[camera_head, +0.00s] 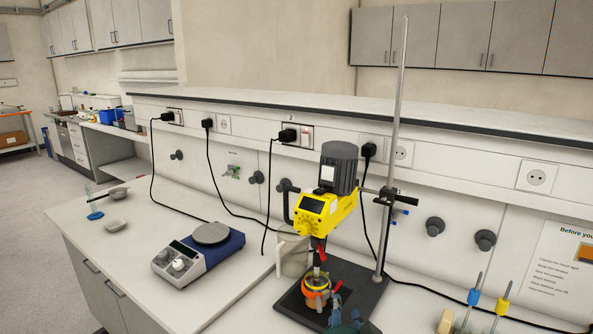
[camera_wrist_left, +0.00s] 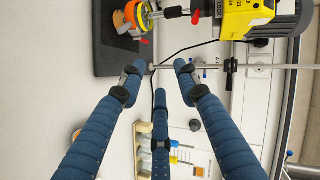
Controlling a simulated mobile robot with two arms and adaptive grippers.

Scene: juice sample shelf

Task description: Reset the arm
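My left gripper shows in the left wrist view (camera_wrist_left: 160,76) with its three blue fingers spread and nothing between them. Its fingertips also show at the bottom edge of the head view (camera_head: 348,324), near the front of the stirrer's black base plate (camera_head: 366,290). The yellow and grey overhead stirrer (camera_head: 322,212) is clamped to an upright metal rod (camera_head: 392,150). An orange and yellow vessel (camera_head: 316,292) is under its shaft. The gripper appears apart from the stirrer. My right gripper is in neither view.
A blue and white hotplate (camera_head: 200,250) stands left on the white bench (camera_head: 135,215). Small dishes (camera_head: 116,226) lie farther left. Yellow and blue-handled tools (camera_head: 502,306) stand at the lower right. Black cables hang from the wall sockets. The bench between dishes and hotplate is clear.

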